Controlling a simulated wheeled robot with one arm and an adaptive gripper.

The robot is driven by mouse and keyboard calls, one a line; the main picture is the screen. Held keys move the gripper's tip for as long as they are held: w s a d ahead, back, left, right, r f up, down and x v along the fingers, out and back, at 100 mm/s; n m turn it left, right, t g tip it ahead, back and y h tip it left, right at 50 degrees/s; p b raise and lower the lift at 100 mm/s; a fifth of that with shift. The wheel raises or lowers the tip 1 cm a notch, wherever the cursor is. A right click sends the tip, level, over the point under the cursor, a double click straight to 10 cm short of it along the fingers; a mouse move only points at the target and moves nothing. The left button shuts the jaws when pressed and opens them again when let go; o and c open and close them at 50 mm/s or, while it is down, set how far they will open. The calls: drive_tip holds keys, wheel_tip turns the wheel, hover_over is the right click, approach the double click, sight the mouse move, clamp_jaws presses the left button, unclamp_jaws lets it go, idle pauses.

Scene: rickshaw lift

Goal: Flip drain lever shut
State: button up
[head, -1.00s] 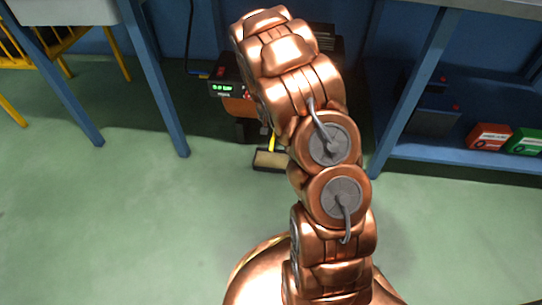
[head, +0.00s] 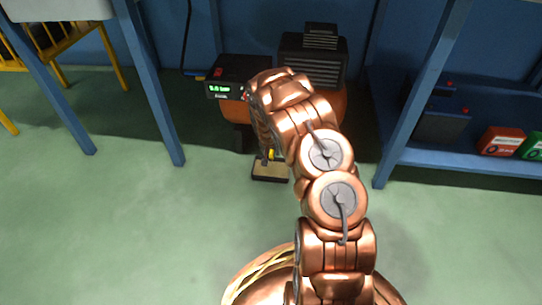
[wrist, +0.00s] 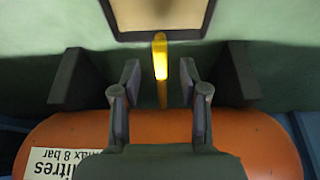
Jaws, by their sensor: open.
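The drain lever is a slim yellow handle (wrist: 161,72) in the wrist view, upright in the picture between the two open fingers of my gripper (wrist: 159,80). A gap shows on each side, and I see no contact. I cannot tell how deep it sits between the fingers. It stands out from an orange air tank (wrist: 258,142), towards a shallow brown tray (wrist: 198,38). In the head view, a bit of yellow lever (head: 271,154) shows just above the tray (head: 270,179), beside my arm. My arm hides most of the tank and my gripper there.
A black box with a green display (head: 222,90) and a dark ribbed motor (head: 313,58) sit above the tank. Blue bench legs (head: 150,95) stand left and right. A blue shelf at right holds red (head: 495,141) and green boxes. The green floor in front is clear.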

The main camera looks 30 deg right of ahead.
sight(271, 154)
drive_tip(key=shift+b+x, duration=0.55)
drive_tip(key=shift+x, duration=1.05)
drive_tip(key=shift+r, duration=0.1)
clamp_jaws()
